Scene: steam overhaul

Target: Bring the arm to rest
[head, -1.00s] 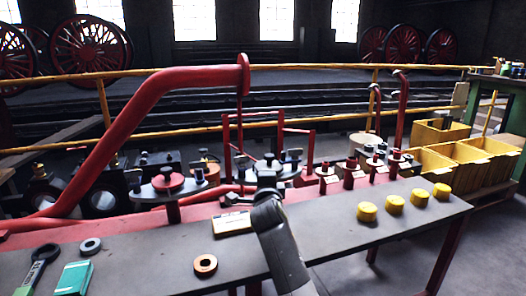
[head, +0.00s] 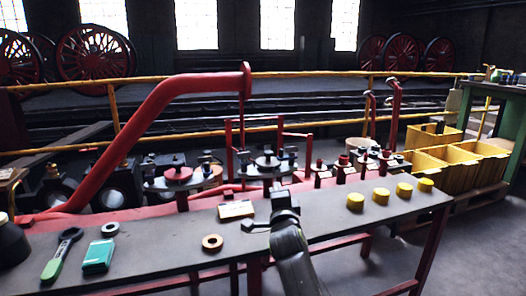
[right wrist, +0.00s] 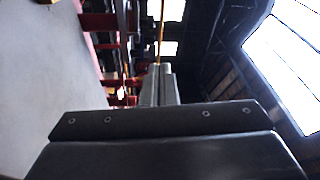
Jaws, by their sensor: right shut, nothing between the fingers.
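My right arm comes in from the bottom of the head view, over the front edge of the grey bench (head: 330,224). My right gripper (head: 248,226) points left at the end of it, shut and empty, above the bench. In the right wrist view its two fingers (right wrist: 158,82) lie together with nothing between them. My left gripper is not in view.
On the bench lie a green-handled wrench (head: 60,257), a teal box (head: 98,256), a copper ring (head: 212,242), a small card (head: 236,209) and several yellow caps (head: 381,195). A red pipe (head: 130,135) rises behind. Yellow bins (head: 478,165) stand right.

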